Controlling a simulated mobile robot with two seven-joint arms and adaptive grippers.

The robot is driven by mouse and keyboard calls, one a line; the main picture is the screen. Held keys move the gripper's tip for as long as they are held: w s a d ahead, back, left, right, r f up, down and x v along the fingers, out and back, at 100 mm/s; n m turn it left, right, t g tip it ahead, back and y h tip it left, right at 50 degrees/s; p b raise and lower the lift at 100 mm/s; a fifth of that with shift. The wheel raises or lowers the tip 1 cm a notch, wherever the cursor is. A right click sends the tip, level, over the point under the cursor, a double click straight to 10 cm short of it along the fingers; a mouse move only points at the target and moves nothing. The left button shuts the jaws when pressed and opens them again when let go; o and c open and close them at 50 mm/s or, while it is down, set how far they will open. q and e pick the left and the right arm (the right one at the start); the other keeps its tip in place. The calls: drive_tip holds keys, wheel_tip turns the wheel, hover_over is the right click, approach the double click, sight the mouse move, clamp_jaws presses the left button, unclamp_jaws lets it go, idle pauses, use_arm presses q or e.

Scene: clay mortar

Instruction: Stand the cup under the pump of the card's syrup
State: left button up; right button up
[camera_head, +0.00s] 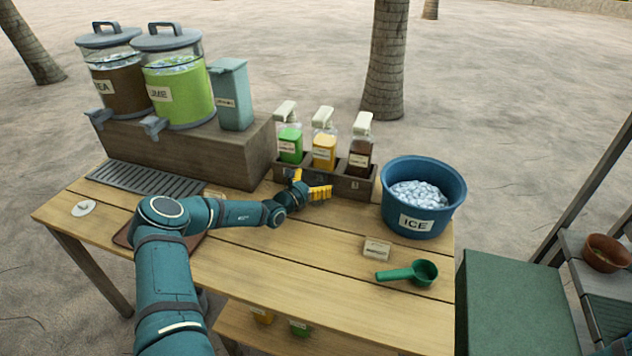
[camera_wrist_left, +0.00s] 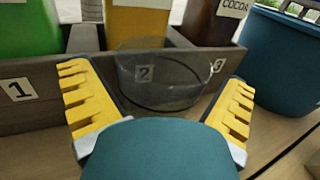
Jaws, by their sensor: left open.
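The clear cup (camera_wrist_left: 160,92) stands in front of the slot numbered 2 in the left wrist view, and the number shows through it. In the head view I cannot make the cup out clearly. My left gripper (camera_head: 309,184) is open, its yellow fingers on either side of the cup with gaps visible. Three syrup pump bottles stand in a dark wooden rack (camera_wrist_left: 40,127): green (camera_head: 290,143) at 1, yellow (camera_head: 324,151) at 2, and brown cocoa (camera_head: 360,155) at 3. A small card (camera_head: 377,249) stands on the table; its writing is too small to read. My right gripper is out of view.
The blue ice bucket (camera_head: 423,205) stands right of the rack. A green scoop (camera_head: 412,273) lies in front of it. Two drink dispensers (camera_head: 178,88) and a lidded teal container (camera_head: 231,95) stand on a wooden box at left. A drip grate (camera_head: 140,178) lies before the box.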

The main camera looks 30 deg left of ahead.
use_arm(q)
drive_tip(key=s+p, duration=0.1)
drive_tip(key=s, duration=0.3)
drive_tip(key=s+a, duration=0.1)
drive_tip(key=s, duration=0.3)
drive_tip(key=s+a+p, duration=0.1)
drive_tip(key=s, duration=0.3)
drive_tip(key=shift+p, duration=0.35)
drive_tip(key=shift+r, duration=0.15)
